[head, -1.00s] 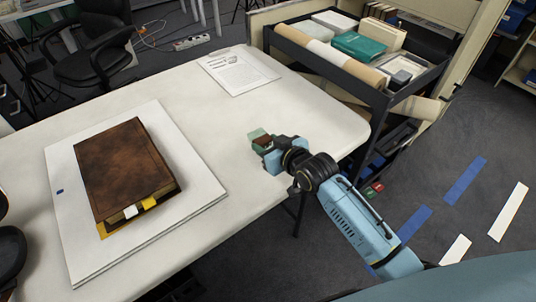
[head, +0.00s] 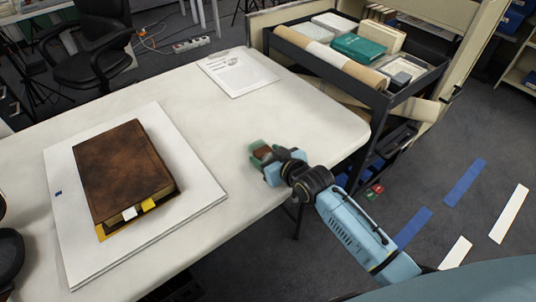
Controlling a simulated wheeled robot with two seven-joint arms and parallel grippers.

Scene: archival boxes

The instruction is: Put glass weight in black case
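My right gripper (head: 268,160) is over the right part of the white table, near its front edge. A small green and brown block, which looks like the glass weight (head: 258,151), sits between its fingers. The fingers appear shut on it, though the view is small and slightly blurred. Whether the block touches the tabletop is hard to tell. I cannot make out a clear black case in this view. My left gripper is not recognisable in view; only dark rounded shapes show at the left edge.
A brown book (head: 122,168) lies on a white board (head: 192,205) on the table (head: 225,135). A printed sheet (head: 238,72) lies at the back. A dark cart (head: 375,98) with rolls, boxes and a green book (head: 358,47) stands beyond the right edge. The middle tabletop is clear.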

